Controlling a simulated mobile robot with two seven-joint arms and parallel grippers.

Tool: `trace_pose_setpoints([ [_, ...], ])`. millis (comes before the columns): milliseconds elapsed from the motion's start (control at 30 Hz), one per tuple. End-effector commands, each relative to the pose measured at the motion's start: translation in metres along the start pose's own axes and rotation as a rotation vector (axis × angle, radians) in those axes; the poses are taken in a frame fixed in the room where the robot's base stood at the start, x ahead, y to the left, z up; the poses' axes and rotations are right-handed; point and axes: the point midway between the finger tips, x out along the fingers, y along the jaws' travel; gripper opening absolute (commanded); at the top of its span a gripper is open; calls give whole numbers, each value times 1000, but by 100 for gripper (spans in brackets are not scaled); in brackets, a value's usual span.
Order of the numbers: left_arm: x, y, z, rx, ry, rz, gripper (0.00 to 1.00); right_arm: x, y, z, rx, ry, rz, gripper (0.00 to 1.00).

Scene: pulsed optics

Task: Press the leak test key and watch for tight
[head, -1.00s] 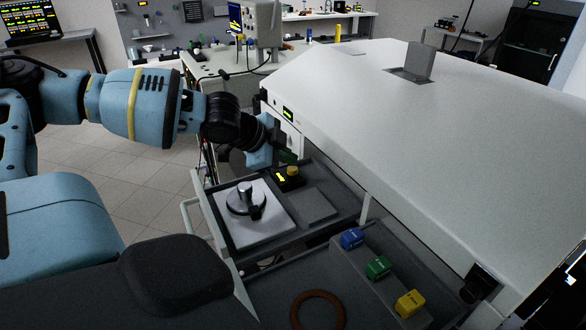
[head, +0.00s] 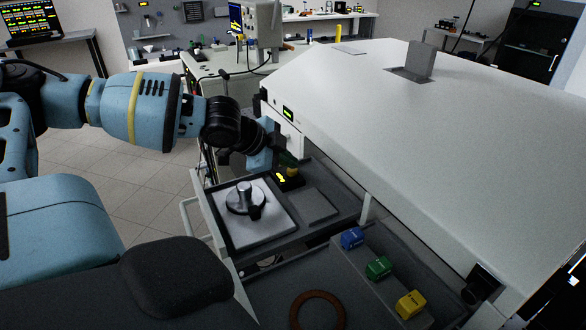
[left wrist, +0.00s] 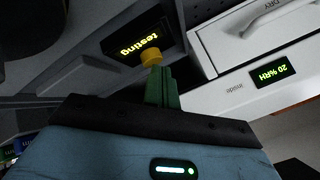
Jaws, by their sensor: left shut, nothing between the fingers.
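The leak test key is a round yellow button (head: 293,172) beside a small black display (head: 279,179) at the back of the open drawer. In the left wrist view, the yellow key (left wrist: 151,56) is at the tips of my left gripper (left wrist: 155,68). The fingers are green, shut and empty, and appear to touch the key. The display (left wrist: 137,38) reads "testing" in yellow, upside down. In the head view, my left gripper (head: 289,159) is just above the key and partly hides it. My right gripper is not in view.
The drawer holds a pale plate (head: 262,227) with a round metal fitting (head: 245,197). Blue (head: 352,238), green (head: 378,267) and yellow (head: 410,304) blocks and a brown ring (head: 317,309) lie nearer. The large white housing (head: 400,130) rises at right. A humidity display (left wrist: 271,75) reads "20 %RH".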

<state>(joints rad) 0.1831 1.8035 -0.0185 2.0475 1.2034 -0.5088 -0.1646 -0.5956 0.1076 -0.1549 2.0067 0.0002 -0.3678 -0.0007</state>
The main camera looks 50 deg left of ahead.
Motion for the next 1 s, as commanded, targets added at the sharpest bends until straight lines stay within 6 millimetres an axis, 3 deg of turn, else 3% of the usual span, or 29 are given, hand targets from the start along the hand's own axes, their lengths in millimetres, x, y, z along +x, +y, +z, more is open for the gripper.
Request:
trace_pose_setpoints([
  [600,1,2,2,-1,-2,2,0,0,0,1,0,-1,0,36],
  [1000,-12,-8,-8,-1,0,-1,0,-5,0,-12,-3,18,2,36],
])
